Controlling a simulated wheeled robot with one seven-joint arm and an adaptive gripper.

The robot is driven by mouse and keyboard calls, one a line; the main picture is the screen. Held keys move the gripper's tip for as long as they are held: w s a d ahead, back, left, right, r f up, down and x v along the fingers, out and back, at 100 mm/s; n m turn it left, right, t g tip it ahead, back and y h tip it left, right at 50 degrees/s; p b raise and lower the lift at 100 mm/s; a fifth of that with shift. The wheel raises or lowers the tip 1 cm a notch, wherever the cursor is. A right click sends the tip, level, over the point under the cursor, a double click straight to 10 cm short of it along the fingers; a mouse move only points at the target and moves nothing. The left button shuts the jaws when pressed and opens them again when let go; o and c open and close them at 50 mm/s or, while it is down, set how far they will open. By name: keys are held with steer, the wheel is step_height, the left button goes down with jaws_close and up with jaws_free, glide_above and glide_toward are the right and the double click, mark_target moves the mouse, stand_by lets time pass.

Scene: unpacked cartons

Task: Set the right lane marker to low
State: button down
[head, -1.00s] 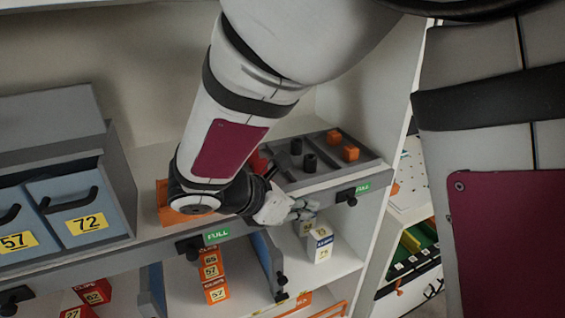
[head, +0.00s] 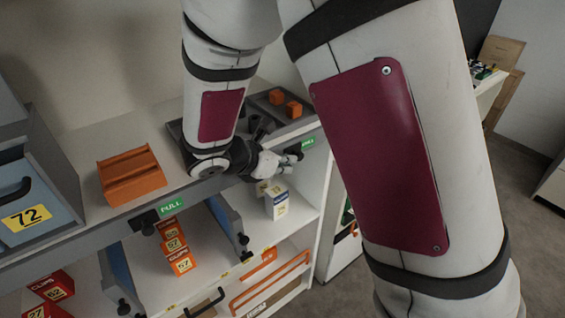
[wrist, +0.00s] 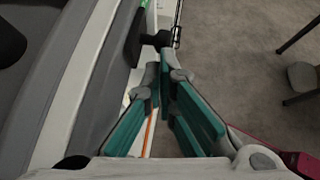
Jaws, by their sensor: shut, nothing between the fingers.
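The right lane marker (head: 308,142) is a small green sign, apparently reading FULL, on the grey front edge of the shelf. Its black knob is mostly hidden in the head view; a black knob (wrist: 155,39) shows just ahead of the fingertips in the wrist view. My gripper (head: 296,152) is shut and empty beside this sign, at the shelf edge. In the wrist view my gripper (wrist: 165,72) has its teal-padded fingers brought together close to the knob; I cannot tell whether they touch. The left lane marker (head: 172,205) reads FULL, with a black knob beside it.
An orange holder (head: 132,178) and a grey tray (head: 262,100) with orange blocks sit on the shelf top. Below, orange CLIPS boxes (head: 175,245) and a white box (head: 277,205) stand in lanes. A blue drawer (head: 35,215) is at left. Open floor lies at right.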

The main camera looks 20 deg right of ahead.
steer(key=w+d, duration=0.2)
steer(key=d, duration=0.4)
steer(key=shift+b, duration=0.4)
steer(key=shift+a, duration=0.1)
steer(key=shift+s+a, duration=0.2)
steer(key=shift+a, duration=0.05)
steer(key=a, duration=0.1)
steer(key=s+a+r, duration=0.1)
steer(key=s+a+p, duration=0.1)
steer(key=a, duration=0.1)
steer(key=shift+r, duration=0.25)
steer(key=v, duration=0.8)
steer(key=shift+s+r, duration=0.15)
steer(key=shift+s, duration=0.05)
steer(key=shift+a, duration=0.15)
